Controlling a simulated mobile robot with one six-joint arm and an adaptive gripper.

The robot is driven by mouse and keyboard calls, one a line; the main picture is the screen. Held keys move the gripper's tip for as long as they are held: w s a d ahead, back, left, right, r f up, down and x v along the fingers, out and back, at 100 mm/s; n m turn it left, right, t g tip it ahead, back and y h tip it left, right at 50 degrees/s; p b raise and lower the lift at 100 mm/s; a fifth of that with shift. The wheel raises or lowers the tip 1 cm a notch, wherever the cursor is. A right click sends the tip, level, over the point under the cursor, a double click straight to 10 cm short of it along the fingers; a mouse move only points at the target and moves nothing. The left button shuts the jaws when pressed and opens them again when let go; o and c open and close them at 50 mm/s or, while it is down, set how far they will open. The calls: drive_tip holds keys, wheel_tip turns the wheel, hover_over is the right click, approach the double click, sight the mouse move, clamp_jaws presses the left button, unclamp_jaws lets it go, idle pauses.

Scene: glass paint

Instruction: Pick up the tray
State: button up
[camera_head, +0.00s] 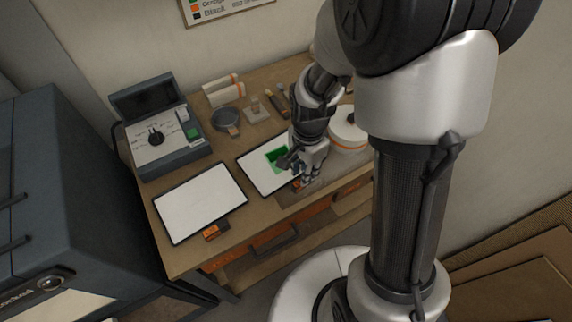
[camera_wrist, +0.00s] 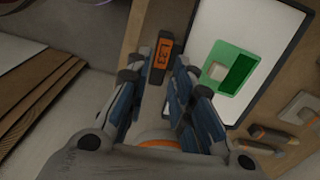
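A small green tray-like piece (camera_head: 272,155) lies on the right-hand white panel. In the wrist view, the green piece (camera_wrist: 242,72) shows a darker recess and a small pale square on its left part. The dark-edged white panel (camera_wrist: 275,28) lies under it. My gripper (camera_head: 303,174) is over the right part of that panel, close beside the green piece. I cannot tell the gripper's exact height.
A second white panel (camera_head: 200,203) lies at the left on the wooden table (camera_head: 228,240). An orange tag (camera_wrist: 160,62) is at the near panel edge. A grey control box (camera_head: 165,150), a dark round dish (camera_head: 226,119) and a white round container (camera_head: 347,130) stand behind and beside the panels.

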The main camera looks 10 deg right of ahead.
drive_tip(key=f+b, duration=0.1)
drive_tip(key=f, duration=0.3)
drive_tip(key=shift+a+f+b, duration=0.2)
drive_tip(key=shift+f+b, duration=0.15)
drive_tip(key=shift+c, duration=0.4)
clamp_jaws()
drive_tip(key=shift+r, duration=0.1)
